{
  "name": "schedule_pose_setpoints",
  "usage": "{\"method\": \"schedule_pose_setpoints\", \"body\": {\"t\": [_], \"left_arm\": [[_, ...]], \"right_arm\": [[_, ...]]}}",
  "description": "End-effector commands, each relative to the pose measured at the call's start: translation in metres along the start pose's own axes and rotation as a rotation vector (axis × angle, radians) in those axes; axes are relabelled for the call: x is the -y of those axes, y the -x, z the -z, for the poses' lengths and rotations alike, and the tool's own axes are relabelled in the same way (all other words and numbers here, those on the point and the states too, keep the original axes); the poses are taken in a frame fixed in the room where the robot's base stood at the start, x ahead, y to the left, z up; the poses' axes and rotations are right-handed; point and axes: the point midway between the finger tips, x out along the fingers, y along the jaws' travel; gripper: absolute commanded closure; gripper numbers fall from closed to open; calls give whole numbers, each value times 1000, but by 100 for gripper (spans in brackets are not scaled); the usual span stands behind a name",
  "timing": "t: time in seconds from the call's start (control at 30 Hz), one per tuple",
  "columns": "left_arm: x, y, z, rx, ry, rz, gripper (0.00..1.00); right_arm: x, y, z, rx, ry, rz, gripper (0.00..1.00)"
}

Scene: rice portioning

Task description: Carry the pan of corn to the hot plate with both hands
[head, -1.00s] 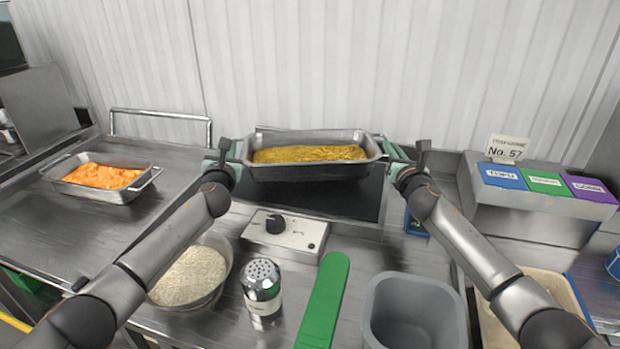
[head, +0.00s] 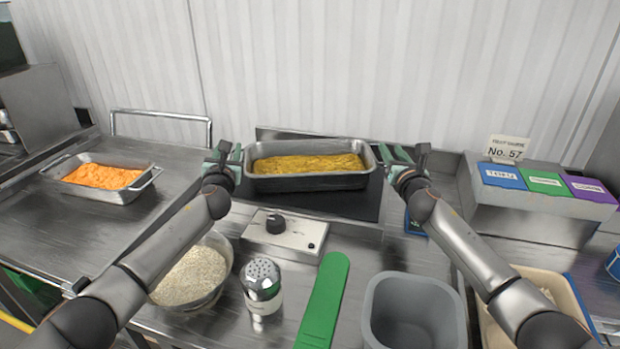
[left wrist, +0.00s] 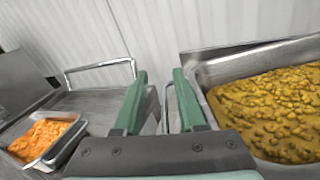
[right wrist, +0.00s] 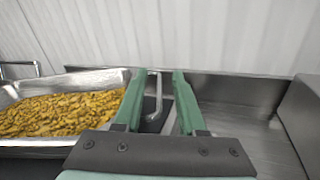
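The metal pan of corn (head: 310,182) sits level on the dark hot plate (head: 345,205), in front of the wall. The yellow corn (head: 308,164) also fills much of the left wrist view (left wrist: 270,110) and the left of the right wrist view (right wrist: 60,112). My left gripper (head: 232,160) is open beside the pan's left end. My right gripper (head: 390,158) is open beside its right end. In the right wrist view the pan's handle (right wrist: 153,100) shows in the gap between the spread fingers, apart from both.
A control box with a knob (head: 285,234) is in front. A pan of orange food (head: 104,178) is left; a labelled dispenser (head: 530,215) is right.

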Motion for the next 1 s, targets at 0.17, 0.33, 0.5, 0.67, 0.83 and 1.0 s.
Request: {"method": "schedule_pose_setpoints", "body": {"t": [0.17, 0.33, 0.5, 0.67, 0.83, 1.0], "left_arm": [[1, 0, 0, 1, 0, 1, 60], [1, 1, 0, 1, 0, 1, 60], [0, 8, 0, 2, 0, 1, 60], [0, 23, 0, 2, 1, 2, 60], [0, 44, 0, 2, 0, 2, 60], [1, 67, 0, 1, 0, 4, 60]], "right_arm": [[-1, 0, 0, 0, 0, -1, 60], [-1, 0, 0, 0, 0, -2, 60], [-1, 0, 0, 0, 0, -2, 60], [-1, 0, 0, 0, 0, -2, 60], [-1, 0, 0, 0, 0, -1, 60], [-1, 0, 0, 0, 0, -1, 60]]}}
